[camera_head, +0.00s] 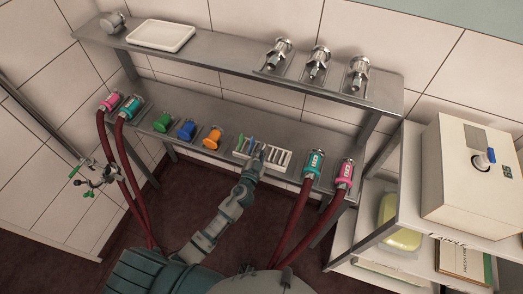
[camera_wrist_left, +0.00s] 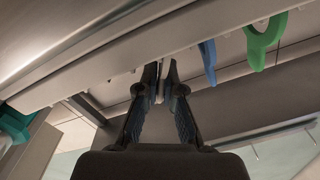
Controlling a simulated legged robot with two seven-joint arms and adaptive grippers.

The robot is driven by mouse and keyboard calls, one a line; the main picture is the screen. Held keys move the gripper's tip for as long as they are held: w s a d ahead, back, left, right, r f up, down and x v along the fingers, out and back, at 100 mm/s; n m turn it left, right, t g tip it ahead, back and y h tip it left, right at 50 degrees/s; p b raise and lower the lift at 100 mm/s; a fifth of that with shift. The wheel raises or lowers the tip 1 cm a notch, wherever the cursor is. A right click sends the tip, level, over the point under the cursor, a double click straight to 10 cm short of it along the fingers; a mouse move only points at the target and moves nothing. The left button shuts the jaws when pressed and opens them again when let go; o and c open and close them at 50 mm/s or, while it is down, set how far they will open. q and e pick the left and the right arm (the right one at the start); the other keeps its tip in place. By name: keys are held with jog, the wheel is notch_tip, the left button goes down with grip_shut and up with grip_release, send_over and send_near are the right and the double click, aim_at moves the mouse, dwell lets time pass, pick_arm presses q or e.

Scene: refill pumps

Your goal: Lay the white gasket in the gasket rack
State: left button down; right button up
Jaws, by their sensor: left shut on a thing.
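The white gasket rack (camera_head: 285,160) lies on the lower shelf; its pale edge (camera_wrist_left: 110,72) crosses the left wrist view. A green gasket (camera_head: 240,139) and a blue gasket (camera_head: 251,142) stand in its left part; in the left wrist view the blue one (camera_wrist_left: 208,60) and the green one (camera_wrist_left: 264,42) hang past the edge. My left gripper (camera_head: 262,156) is at the rack, just right of the blue gasket. In the left wrist view its fingers (camera_wrist_left: 160,80) are shut on a thin pale piece, the white gasket (camera_wrist_left: 160,88), mostly hidden between them. My right gripper is not in view.
Green (camera_head: 163,122), blue (camera_head: 186,129) and orange (camera_head: 212,138) parts stand left of the rack. Pink (camera_head: 344,172) and teal (camera_head: 314,164) hose couplings are right of it. The upper shelf holds a white tray (camera_head: 161,36) and metal fittings (camera_head: 319,63). The rack's right slots look empty.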

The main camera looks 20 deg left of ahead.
pick_arm(q)
jog(key=c, duration=1.2)
grip_release()
jog(key=shift+d+h, duration=0.3)
jog(key=shift+d, duration=0.55)
jog(key=shift+d+r, duration=0.1)
jog(key=shift+d, duration=0.35)
jog(key=shift+a, duration=0.1)
jog(key=shift+a, duration=0.15)
jog(key=shift+a, duration=0.35)
jog(key=shift+s+d, duration=0.1)
jog(key=shift+s, duration=0.15)
jog(key=s, duration=1.1)
jog(key=shift+s+a, duration=0.3)
